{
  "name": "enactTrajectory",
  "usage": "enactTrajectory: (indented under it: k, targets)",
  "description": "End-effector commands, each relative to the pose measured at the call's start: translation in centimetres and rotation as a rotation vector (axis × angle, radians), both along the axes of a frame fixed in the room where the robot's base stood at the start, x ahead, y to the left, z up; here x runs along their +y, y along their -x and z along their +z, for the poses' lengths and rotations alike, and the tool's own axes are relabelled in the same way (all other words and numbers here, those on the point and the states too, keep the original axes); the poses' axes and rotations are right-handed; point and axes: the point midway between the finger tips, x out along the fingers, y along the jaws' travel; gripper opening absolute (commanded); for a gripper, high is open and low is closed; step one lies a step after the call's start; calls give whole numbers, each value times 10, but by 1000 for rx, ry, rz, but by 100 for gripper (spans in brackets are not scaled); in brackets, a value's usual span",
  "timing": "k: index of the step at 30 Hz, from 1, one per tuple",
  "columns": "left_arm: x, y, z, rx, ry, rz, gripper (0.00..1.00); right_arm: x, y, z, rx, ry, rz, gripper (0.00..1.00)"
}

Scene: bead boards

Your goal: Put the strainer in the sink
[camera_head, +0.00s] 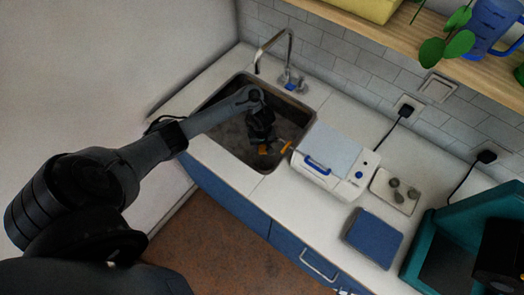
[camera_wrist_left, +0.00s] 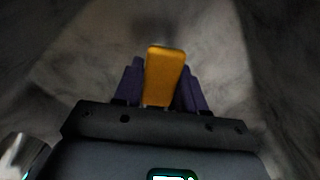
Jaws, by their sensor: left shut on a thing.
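The strainer shows as an orange handle (camera_wrist_left: 165,75) between the purple fingers of my left gripper (camera_wrist_left: 158,92) in the left wrist view. My left gripper (camera_head: 263,143) is shut on this handle, inside the outline of the sink. In the head view, orange parts (camera_head: 286,147) show beside the gripper near the sink's right edge; the rest of the strainer is hidden or too dark to tell. The dark grey sink (camera_head: 228,146) is set in the white counter. I cannot tell whether the strainer touches the sink floor. My right gripper is out of view.
A faucet (camera_head: 289,47) stands behind the sink. A white appliance with a blue handle (camera_head: 333,164) is close to the sink's right side. Further right are a small tray (camera_head: 381,187), a blue flat block (camera_head: 373,238) and a teal box (camera_head: 424,232).

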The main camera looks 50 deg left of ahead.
Motion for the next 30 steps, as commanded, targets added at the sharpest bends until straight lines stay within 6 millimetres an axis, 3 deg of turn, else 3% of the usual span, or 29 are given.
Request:
enactTrajectory:
  k: [1,6,19,20,21,25,30]
  targets:
    - [0,1,-14,2,0,2,0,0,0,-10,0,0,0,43]
    - [0,0,-31,1,0,1,0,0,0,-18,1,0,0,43]
    - [0,0,-33,1,0,0,0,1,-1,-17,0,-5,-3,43]
    - [0,0,-34,1,0,1,42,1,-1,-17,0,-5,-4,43]
    - [0,0,-34,0,0,1,48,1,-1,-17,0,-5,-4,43]
    - [0,0,-34,1,0,0,66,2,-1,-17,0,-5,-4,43]
    - [0,0,-34,1,0,0,66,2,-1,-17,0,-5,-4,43]
